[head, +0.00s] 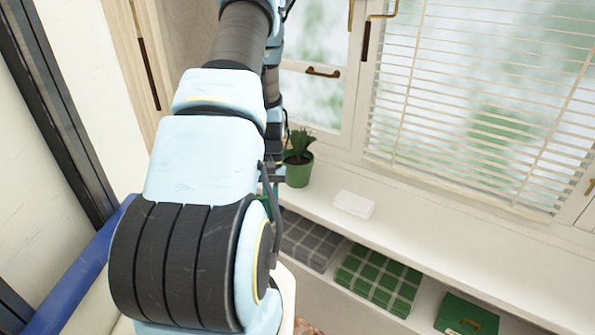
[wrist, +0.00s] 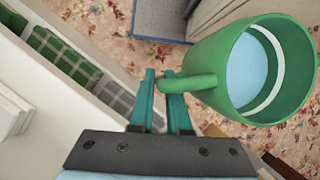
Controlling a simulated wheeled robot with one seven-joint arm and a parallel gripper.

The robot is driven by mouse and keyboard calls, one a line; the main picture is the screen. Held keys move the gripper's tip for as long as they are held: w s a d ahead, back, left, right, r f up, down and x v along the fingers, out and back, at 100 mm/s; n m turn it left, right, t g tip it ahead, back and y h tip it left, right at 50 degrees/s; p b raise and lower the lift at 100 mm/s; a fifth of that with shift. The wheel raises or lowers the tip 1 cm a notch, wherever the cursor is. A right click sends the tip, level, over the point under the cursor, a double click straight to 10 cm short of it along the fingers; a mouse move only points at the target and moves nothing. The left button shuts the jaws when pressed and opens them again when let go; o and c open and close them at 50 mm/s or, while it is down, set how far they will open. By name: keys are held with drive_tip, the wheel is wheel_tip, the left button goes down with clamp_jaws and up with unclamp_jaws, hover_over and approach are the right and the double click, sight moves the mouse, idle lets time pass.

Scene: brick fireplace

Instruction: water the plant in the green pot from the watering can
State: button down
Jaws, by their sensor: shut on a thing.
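The plant in the green pot (head: 299,173) stands upright on the white window sill in the head view, just right of my arm, which hides a little of its left side. In the wrist view my gripper (wrist: 164,78) is shut on the handle of a green can (wrist: 268,70), which looks like a mug. The can hangs to the right of the fingers, its round opening facing the camera, with a light blue surface inside. My arm hides the gripper and can in the head view. The pot does not show in the wrist view.
A white block (head: 354,204) lies on the sill (head: 440,245), right of the pot. Folded checked cloths (head: 378,280) and a green box (head: 467,315) sit on the shelf below. Window blinds (head: 480,100) are behind. The sill's right part is clear. A flowered carpet (wrist: 100,25) shows below.

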drive_tip(key=shift+s+d+f+m, duration=0.15)
drive_tip(key=shift+s+m, duration=0.05)
drive_tip(key=shift+m, duration=0.1)
drive_tip(key=shift+r+p, duration=1.1)
drive_tip(key=shift+r, duration=0.5)
drive_tip(key=shift+f, duration=0.2)
